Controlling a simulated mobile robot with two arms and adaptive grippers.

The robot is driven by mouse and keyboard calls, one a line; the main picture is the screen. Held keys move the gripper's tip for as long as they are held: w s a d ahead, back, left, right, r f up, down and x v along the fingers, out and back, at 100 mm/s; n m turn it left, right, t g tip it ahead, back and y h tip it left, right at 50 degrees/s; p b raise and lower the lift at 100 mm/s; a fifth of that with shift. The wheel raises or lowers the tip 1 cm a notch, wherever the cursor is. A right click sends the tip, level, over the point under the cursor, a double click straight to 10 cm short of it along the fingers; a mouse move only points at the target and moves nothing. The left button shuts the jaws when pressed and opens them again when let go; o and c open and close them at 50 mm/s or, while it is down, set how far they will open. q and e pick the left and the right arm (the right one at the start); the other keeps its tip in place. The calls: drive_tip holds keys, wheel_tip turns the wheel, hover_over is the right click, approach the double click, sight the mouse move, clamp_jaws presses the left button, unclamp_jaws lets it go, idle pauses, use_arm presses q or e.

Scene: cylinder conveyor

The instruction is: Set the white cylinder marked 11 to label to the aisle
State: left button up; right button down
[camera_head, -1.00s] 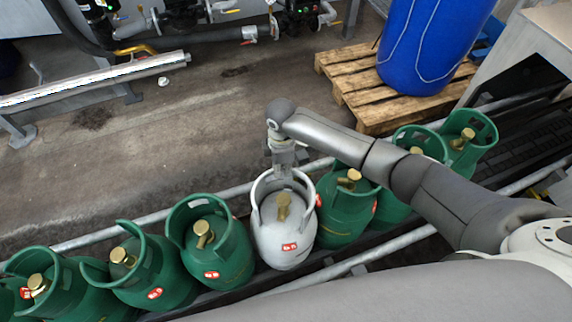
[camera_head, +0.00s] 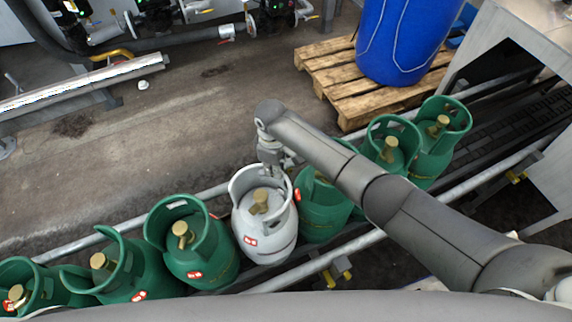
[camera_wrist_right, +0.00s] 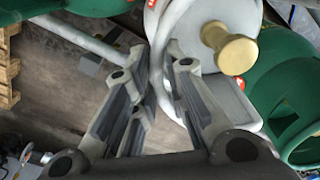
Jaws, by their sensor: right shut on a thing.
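The white cylinder (camera_head: 268,236) stands upright in a row of green cylinders, with a brass valve inside its open collar. Its red label is too small to read. My right gripper (camera_head: 277,172) is at the far right side of its collar and shut on the collar rim. In the right wrist view, the fingers (camera_wrist_right: 164,62) sit on either side of the white collar (camera_wrist_right: 162,30), with the brass valve (camera_wrist_right: 236,53) to their right. My left gripper is out of view.
Green cylinders stand close on both sides, one at left (camera_head: 207,262) and one at right (camera_head: 322,215). Rails (camera_head: 130,224) run along the row. Beyond lies open floor (camera_head: 170,130). A blue drum (camera_head: 400,35) stands on a wooden pallet (camera_head: 330,77) at the back right.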

drive_tip(key=shift+s+f, duration=0.25)
drive_tip(key=shift+s, duration=0.2)
drive_tip(key=c, duration=1.5)
unclamp_jaws()
drive_tip(key=shift+r, duration=0.15)
drive_tip(key=shift+o, duration=0.2)
drive_tip(key=shift+a, duration=0.1)
drive_tip(key=shift+w+r, duration=0.1)
wheel_tip(320, 180, up, 12)
